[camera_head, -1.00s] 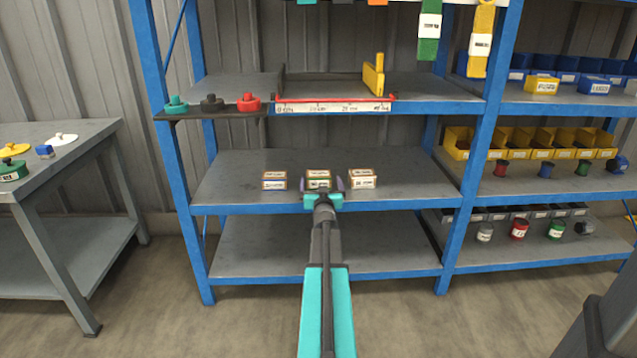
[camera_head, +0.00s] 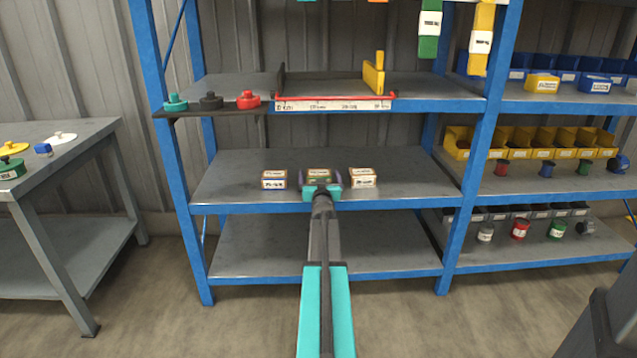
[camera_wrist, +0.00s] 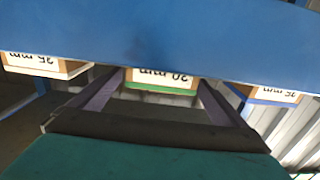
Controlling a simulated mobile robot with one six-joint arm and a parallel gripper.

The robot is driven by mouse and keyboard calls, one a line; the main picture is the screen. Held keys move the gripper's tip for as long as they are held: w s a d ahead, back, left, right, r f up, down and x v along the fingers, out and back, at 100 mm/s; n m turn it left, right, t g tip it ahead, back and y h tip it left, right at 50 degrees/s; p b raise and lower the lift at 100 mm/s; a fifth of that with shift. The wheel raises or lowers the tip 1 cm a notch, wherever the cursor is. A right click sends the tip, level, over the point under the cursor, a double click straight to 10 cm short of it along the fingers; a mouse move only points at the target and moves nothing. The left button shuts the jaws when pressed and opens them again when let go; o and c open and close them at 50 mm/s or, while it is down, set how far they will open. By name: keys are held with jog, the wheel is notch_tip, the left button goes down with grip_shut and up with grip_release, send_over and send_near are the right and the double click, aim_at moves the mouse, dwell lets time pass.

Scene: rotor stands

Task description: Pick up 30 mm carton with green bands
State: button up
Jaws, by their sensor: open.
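The carton with green bands (camera_head: 319,172) stands in the middle of a row of three on the middle shelf. In the wrist view the carton (camera_wrist: 160,77) shows upside down, with a green lower edge and a partly cut-off label. My gripper (camera_head: 320,182) is open in front of it and hides its lower front. In the wrist view my gripper's fingers (camera_wrist: 160,88) point at the carton, one towards each side. I cannot tell whether they touch it.
A blue-banded carton (camera_head: 274,179) stands close on the left and a whitish carton (camera_head: 362,177) close on the right. The blue shelf edge (camera_head: 400,203) runs below them. The shelf above (camera_head: 440,88) limits height. The middle shelf is clear to both sides.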

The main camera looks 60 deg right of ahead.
aim_at(319, 173)
jog(key=shift+x, duration=1.15)
jog(key=c, duration=1.3)
jog(key=shift+o, duration=0.2)
jog(key=shift+r, duration=0.1)
jog(key=shift+r+p, duration=1.35)
jog(key=shift+r, duration=0.35)
jog(key=shift+s+a+r, duration=0.15)
jog(key=shift+a, duration=0.05)
jog(key=s+d+p+v, duration=0.1)
jog(key=p+v, duration=0.1)
jog(key=v, duration=0.5)
jog(key=s+r+p+v, duration=0.1)
jog(key=p+v, duration=0.2)
jog(key=v, duration=0.5)
jog(key=shift+s+d, duration=0.25)
jog(key=shift+s, duration=0.1)
jog(key=shift+r, duration=0.1)
